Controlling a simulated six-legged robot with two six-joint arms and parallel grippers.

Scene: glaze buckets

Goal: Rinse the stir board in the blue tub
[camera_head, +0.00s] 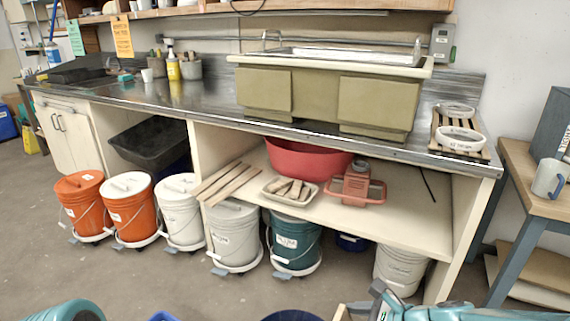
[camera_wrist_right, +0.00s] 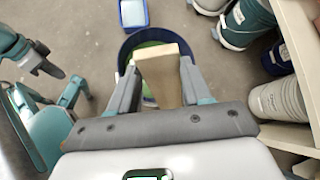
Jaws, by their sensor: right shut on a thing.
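My right gripper (camera_wrist_right: 160,85) is shut on a pale wooden stir board (camera_wrist_right: 164,72) in the wrist view. The board lies over a round dark-blue bucket (camera_wrist_right: 127,47) with green inside. I cannot tell whether the board's far end is in it. A small rectangular blue tub (camera_wrist_right: 147,14) with a pale blue inside is farther up, apart from the board. In the head view the blue tub (camera_head: 162,317) and round bucket (camera_head: 291,315) are cut by the bottom edge. My right gripper (camera_head: 362,310) is low there.
Lidded orange buckets (camera_head: 78,197), white buckets (camera_head: 182,208) and a green bucket (camera_head: 292,242) stand along the bench front. The shelf holds wooden sticks (camera_head: 226,183), a small tray (camera_head: 289,192) and a red basin (camera_head: 306,158). Open floor (camera_head: 160,275) lies before the buckets.

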